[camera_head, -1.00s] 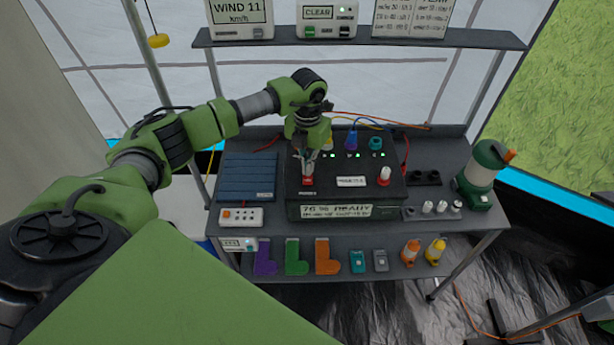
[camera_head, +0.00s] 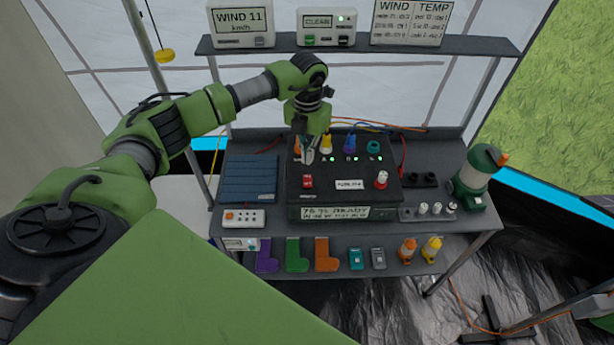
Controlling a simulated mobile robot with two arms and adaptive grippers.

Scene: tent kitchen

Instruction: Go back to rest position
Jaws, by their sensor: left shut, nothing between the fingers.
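My left gripper (camera_head: 306,156) is shut and empty. It hangs above the back left part of the black control box (camera_head: 342,213), behind and above the red switch (camera_head: 308,181). It looks apart from the switch. My left arm reaches in from the left and bends down over the box. My right gripper is not in view.
The box stands on a grey table (camera_head: 465,222) with a blue panel (camera_head: 249,178), a white power strip (camera_head: 238,218) and a green lantern (camera_head: 478,178). A shelf (camera_head: 465,45) with displays is above. Coloured boot shapes (camera_head: 297,254) and small items are on the lower shelf.

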